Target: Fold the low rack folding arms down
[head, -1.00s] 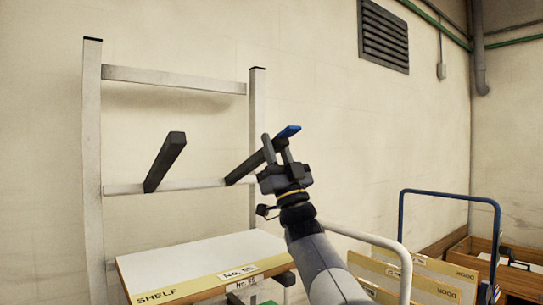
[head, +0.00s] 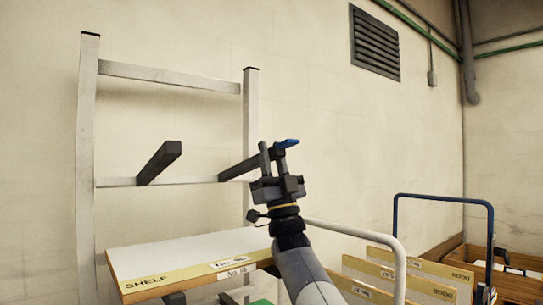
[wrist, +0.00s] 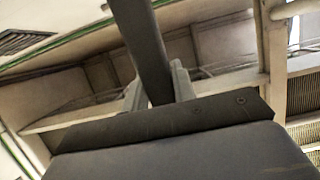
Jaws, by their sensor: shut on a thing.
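The low rack has a light metal frame (head: 88,170) against the wall. Two dark folding arms stick out from its lower crossbar (head: 115,182), both sloping upward toward their free ends. The left folding arm (head: 159,162) stands clear of my gripper. The right folding arm (head: 240,168) has a blue tip (head: 287,143). My gripper (head: 272,150) is shut on the right folding arm near that tip, with a finger on either side. In the wrist view the dark bar (wrist: 142,45) passes between the two fingers (wrist: 158,88).
A white-topped shelf board (head: 185,252) marked SHELF lies below the folding arms. A pale curved rail (head: 370,238) and upright boards marked DOOR (head: 410,275) are to the right. A blue-handled cart (head: 445,200) stands beyond.

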